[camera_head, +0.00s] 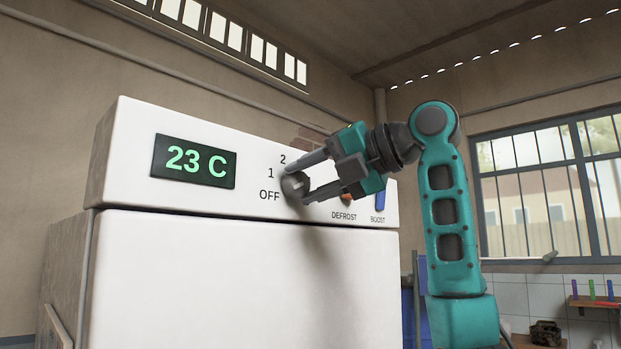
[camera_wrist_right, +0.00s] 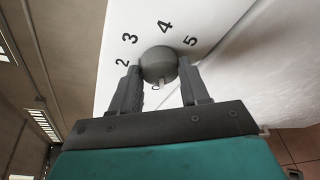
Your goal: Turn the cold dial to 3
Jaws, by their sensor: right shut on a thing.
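The cold dial (camera_head: 294,186) is a round grey knob on the white front panel of the fridge, beside the labels OFF, 1 and 2 in the head view. My right gripper (camera_head: 304,179) is shut on it, one finger above and one below. In the right wrist view the dial (camera_wrist_right: 160,62) sits between the fingertips of the gripper (camera_wrist_right: 162,85), with 2, 3, 4 and 5 around its far side. A small light mark shows at its near side; I cannot tell which setting it points to. The higher numbers are hidden behind my gripper in the head view. My left gripper is out of view.
A green display (camera_head: 194,161) reads 23 C, left of the dial. Right of it are an orange DEFROST button (camera_head: 347,198), partly hidden, and a blue BOOST switch (camera_head: 380,201). The fridge door (camera_head: 230,285) below is shut. A shelf (camera_head: 597,303) stands far right.

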